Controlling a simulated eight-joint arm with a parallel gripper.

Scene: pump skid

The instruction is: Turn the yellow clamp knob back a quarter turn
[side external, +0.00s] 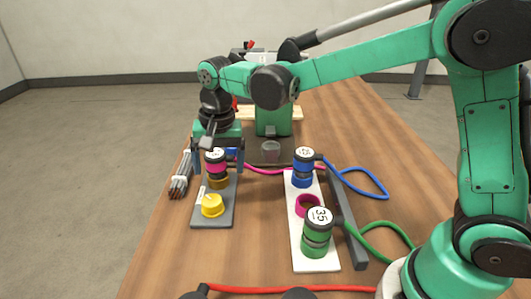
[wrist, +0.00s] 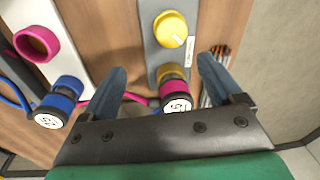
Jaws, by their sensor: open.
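The yellow clamp knob (side external: 212,206) sits at the near end of a grey plate (side external: 203,222). In the wrist view the knob (wrist: 171,28) is at the top, with a pale line on its face and a white label beside it. My gripper (side external: 219,168) is open and points down over the far part of the plate. Its two blue-grey fingers (wrist: 162,80) stand either side of a magenta-and-black plug (wrist: 174,96) on a yellow collar. I see no clear contact with the plug. The knob lies beyond the fingertips, apart from them.
A white plate (side external: 295,240) to the right carries a blue plug (side external: 303,168), an empty magenta ring (side external: 309,204) and a green plug (side external: 317,232). Blue, green, magenta and red cables cross the table. A grey bar (side external: 350,240) and a bundle of rods (side external: 181,175) flank the plates.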

